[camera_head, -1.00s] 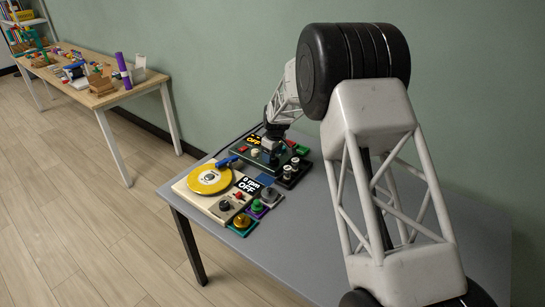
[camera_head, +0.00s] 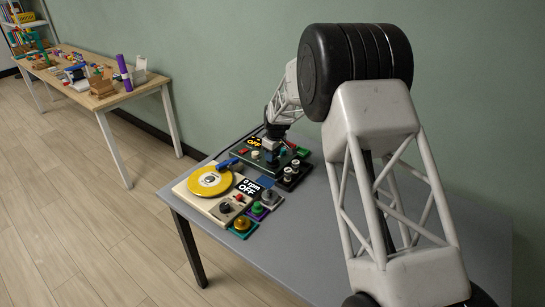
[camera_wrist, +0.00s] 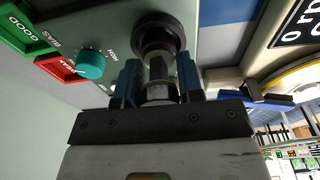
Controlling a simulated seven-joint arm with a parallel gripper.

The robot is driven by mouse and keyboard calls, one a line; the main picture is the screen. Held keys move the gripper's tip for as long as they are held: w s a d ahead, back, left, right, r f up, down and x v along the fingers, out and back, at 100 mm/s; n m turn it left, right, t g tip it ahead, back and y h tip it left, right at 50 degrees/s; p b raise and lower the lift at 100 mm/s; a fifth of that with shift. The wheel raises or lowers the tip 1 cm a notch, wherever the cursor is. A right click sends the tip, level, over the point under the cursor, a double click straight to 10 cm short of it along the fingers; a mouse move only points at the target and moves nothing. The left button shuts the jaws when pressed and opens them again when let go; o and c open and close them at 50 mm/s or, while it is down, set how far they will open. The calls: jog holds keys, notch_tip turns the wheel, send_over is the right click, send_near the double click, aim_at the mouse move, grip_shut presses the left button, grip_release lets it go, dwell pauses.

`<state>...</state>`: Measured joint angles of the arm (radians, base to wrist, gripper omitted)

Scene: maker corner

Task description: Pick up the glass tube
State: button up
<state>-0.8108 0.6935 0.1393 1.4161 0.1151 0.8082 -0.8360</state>
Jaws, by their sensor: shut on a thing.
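The glass tube (camera_wrist: 158,72) is a small clear cylinder with a darker lower part, seen in the wrist view. It stands between the two blue fingers of my gripper (camera_wrist: 158,82), which are shut on it. One end of the tube is at a round black socket (camera_wrist: 158,32) on the green-grey tester panel (camera_wrist: 112,27). I cannot tell whether it is still seated there. In the head view my gripper (camera_head: 270,154) is low over the dark green tester (camera_head: 247,157), and the tube cannot be made out.
A teal knob (camera_wrist: 91,64) and green and red labels are near my fingers. In the head view, a black block (camera_head: 291,174) with light-topped cylinders stands right of the tester. A cream turntable with a yellow disc (camera_head: 210,181) stands in front. The grey table's (camera_head: 300,240) front is clear.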

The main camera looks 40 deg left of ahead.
notch_tip(320, 180, up, 2)
jog(key=shift+r, duration=0.1)
jog(key=shift+s+d+r, duration=0.15)
jog(key=shift+d+r, duration=0.05)
jog(key=s+d+r, duration=0.1)
jog(key=s+d, duration=0.9)
jog(key=d, duration=0.1)
jog(key=shift+s+r, duration=0.25)
jog(key=shift+s, duration=0.1)
jog(key=shift+d, duration=0.15)
dwell(0.4)
